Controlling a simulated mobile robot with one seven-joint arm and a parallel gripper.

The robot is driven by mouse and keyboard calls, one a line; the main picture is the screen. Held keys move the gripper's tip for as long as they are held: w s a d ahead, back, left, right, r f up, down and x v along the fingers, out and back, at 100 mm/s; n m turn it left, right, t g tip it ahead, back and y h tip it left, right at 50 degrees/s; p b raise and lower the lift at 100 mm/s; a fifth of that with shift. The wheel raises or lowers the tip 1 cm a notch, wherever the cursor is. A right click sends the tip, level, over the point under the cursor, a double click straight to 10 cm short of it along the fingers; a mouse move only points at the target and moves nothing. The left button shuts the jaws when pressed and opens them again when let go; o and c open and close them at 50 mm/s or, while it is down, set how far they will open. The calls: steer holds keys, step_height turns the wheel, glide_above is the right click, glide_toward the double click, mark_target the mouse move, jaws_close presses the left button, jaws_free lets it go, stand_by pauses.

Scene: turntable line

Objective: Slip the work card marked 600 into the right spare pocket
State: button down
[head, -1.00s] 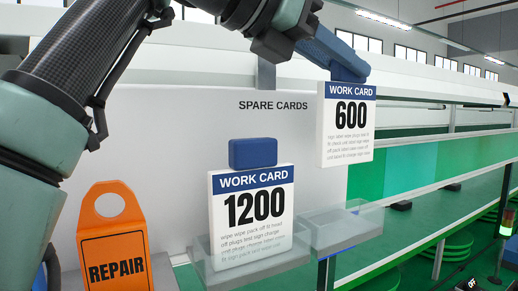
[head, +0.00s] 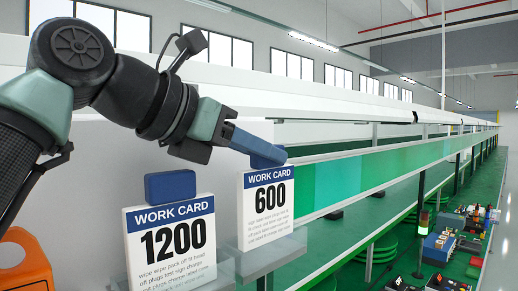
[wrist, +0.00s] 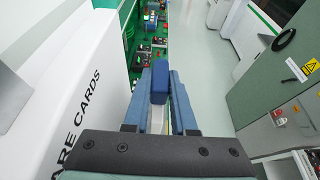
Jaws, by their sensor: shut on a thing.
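The work card marked 600 (head: 268,205) is white with a blue header and hangs upright below my gripper (head: 268,158). My gripper is shut on the card's blue top tab (wrist: 159,82), which shows between the blue fingers in the wrist view. In the head view the card's lower part overlaps the clear right spare pocket (head: 290,249). I cannot tell how deep it sits in it. The card marked 1200 (head: 172,238), with a blue tab on top, stands in the left pocket (head: 226,268).
An orange tag (head: 28,268) stands at the lower left, partly out of frame. The white panel (wrist: 75,75) runs behind the pockets. A long line with green panels (head: 380,165) extends to the right. A grey-green cabinet (wrist: 270,85) shows at right in the wrist view.

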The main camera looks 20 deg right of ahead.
steer(key=shift+f+b, duration=0.45)
steer(key=shift+f, duration=0.2)
steer(key=shift+s, duration=0.1)
steer(key=c, duration=0.8)
jaws_free()
steer(key=shift+o, duration=0.3)
steer(key=shift+f, duration=0.15)
steer(key=shift+r+p, duration=0.35)
steer(key=shift+r, duration=0.05)
steer(key=b+v, duration=0.1)
steer(key=v, duration=0.3)
steer(key=b+v, duration=0.2)
steer(key=v, duration=0.2)
steer(key=b+v, duration=0.1)
steer(key=v, duration=0.3)
steer(key=shift+r+b, duration=0.3)
steer(key=shift+r, duration=0.2)
